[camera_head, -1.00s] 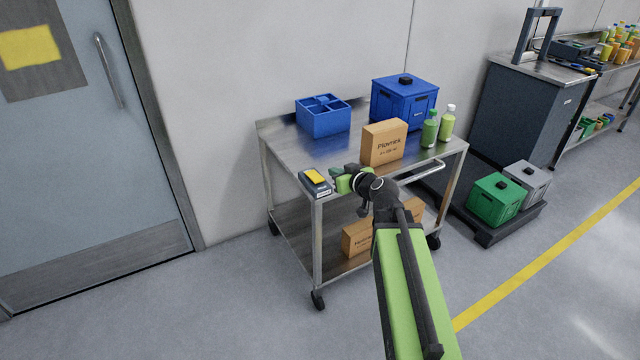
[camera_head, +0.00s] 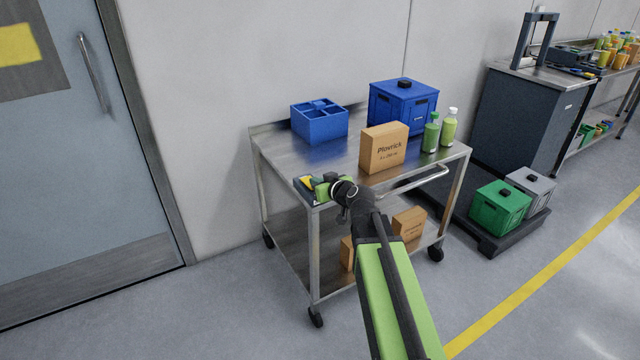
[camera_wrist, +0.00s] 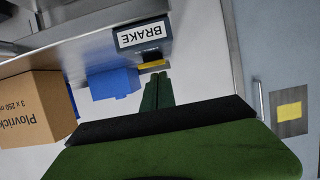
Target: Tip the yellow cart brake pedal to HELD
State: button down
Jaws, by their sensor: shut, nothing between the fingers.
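The yellow brake pedal (camera_head: 306,183) is on a dark block at the front left corner of the steel cart (camera_head: 330,152). In the wrist view the yellow pedal (camera_wrist: 153,65) shows as a thin bar beside a white label reading BRAKE (camera_wrist: 144,33). My gripper (camera_head: 317,186) is at the right side of the pedal and partly hides the block. In the wrist view the green fingers of my gripper (camera_wrist: 160,78) are together and empty, with their tips close to the pedal. I cannot tell whether they touch it.
On the cart stand a blue divided caddy (camera_head: 319,122), a Plovrick carton (camera_head: 384,148), a blue lidded crate (camera_head: 402,102) and two green bottles (camera_head: 431,134). Cartons sit on the lower shelf. A door (camera_head: 75,170) is at left. Open floor lies in front.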

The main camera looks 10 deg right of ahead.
jog(key=shift+w+d+f, duration=0.2)
jog(key=shift+f, duration=0.3)
jog(key=shift+d+r, duration=0.1)
jog(key=shift+s+r, duration=0.1)
jog(key=shift+s+f+b, duration=0.1)
jog(key=shift+f+b, duration=0.35)
jog(key=shift+f, duration=0.15)
jog(key=shift+r+p, duration=0.9)
jog(key=shift+r, duration=0.05)
